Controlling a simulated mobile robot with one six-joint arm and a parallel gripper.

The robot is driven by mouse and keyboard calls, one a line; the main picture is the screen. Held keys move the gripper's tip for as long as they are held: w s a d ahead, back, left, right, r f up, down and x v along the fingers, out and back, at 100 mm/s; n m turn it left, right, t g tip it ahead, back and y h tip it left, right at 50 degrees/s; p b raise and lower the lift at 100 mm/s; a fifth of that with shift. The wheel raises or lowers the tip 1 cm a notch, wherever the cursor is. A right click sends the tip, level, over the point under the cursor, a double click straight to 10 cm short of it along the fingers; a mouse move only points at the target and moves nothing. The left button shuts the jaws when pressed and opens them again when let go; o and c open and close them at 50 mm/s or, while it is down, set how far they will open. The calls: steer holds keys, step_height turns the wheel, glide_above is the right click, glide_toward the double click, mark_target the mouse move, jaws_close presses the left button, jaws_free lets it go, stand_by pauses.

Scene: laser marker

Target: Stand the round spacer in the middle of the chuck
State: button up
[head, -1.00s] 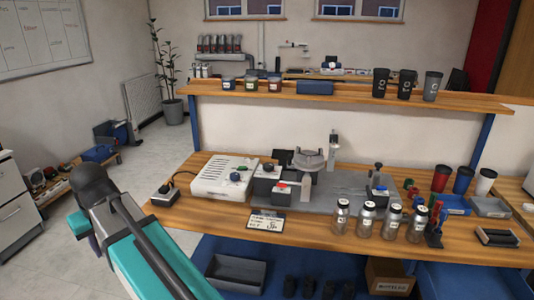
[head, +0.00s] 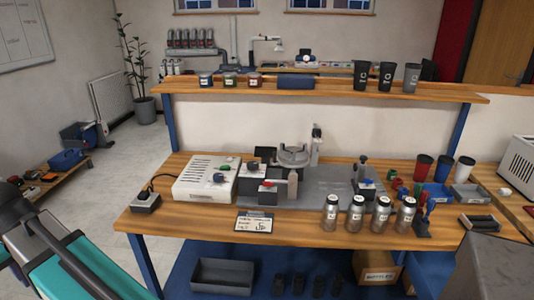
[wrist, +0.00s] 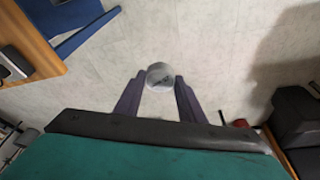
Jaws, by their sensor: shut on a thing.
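In the wrist view my gripper (wrist: 160,80) is shut on a round, pale grey piece (wrist: 159,75), which looks like the round spacer. It sits between the two fingertips, with pale floor behind it. The gripper and the piece are out of the head view. In the head view the grey round chuck (head: 293,156) stands on the laser marker, in the middle of the workbench. I cannot make out anything standing in it. My gripper is away from the chuck.
The wooden workbench (head: 190,238) holds a white control box (head: 206,178), several bottles (head: 330,213) in front and coloured cups (head: 444,167) at right. A shelf (head: 225,94) runs behind. A grey surface (head: 490,268) stands at front right. The wrist view shows a wooden edge (wrist: 40,45) at upper left.

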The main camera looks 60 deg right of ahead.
steer(key=s+d+r+m+g+h+p, duration=0.15)
steer(key=s+d+m, duration=0.25)
steer(key=d, duration=1)
steer(key=s+d+r+m+p, duration=0.2)
steer(key=s+d+r+m, duration=0.15)
steer(key=d, duration=1.05)
steer(key=s+d+r+m+h+p, duration=0.1)
steer(key=s+d+m+p, duration=0.2)
steer(key=d, duration=1.1)
steer(key=s+d+r+m+g+p, duration=0.1)
steer(key=s+d+m, duration=0.3)
steer(key=s+d, duration=0.4)
steer(key=s+d+r+m+g+p, duration=0.1)
steer(key=s+d+m, duration=0.3)
steer(key=s+d, duration=0.5)
steer(key=s+d+r+m+g+p, duration=0.1)
steer(key=s+d+r+m+p, duration=0.2)
steer(key=s+d, duration=0.6)
steer(key=s+m, duration=0.1)
steer(key=s, duration=0.9)
steer(key=shift+r+h, duration=0.3)
steer(key=shift+h, duration=0.05)
steer(key=shift+d, duration=0.15)
